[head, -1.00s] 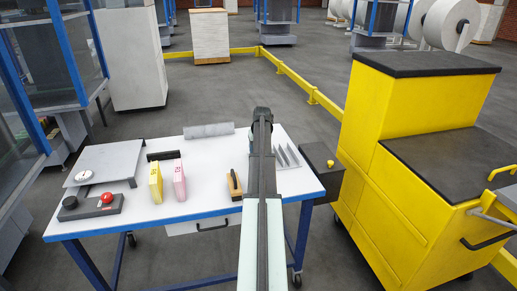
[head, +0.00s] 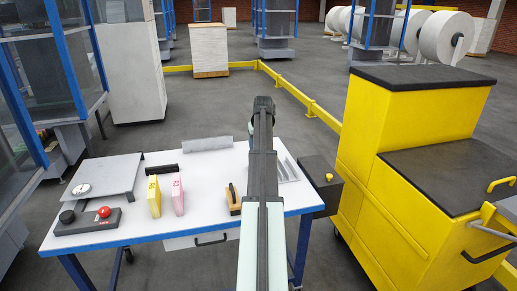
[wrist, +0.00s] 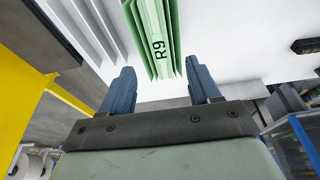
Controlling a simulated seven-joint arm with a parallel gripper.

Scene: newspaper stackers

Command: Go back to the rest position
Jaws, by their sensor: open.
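My gripper (wrist: 160,75) shows in the wrist view with its two blue-grey fingers spread apart. A green booklet (wrist: 153,30) marked "R9" appears in the gap between the fingers and beyond them; no finger is seen touching it. In the head view my arm stretches forward over the white table (head: 150,220), and its end (head: 263,105) is near the far edge. The fingers are hidden there, and the green booklet is mostly or wholly behind my arm.
On the table are a yellow booklet (head: 154,196), a pink booklet (head: 177,194), a wooden-sided block (head: 233,203), a grey scale (head: 105,177) and a red-button box (head: 88,222). Grey dividers (head: 287,170) stand right of my arm. A yellow cabinet (head: 380,200) stands right of the table.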

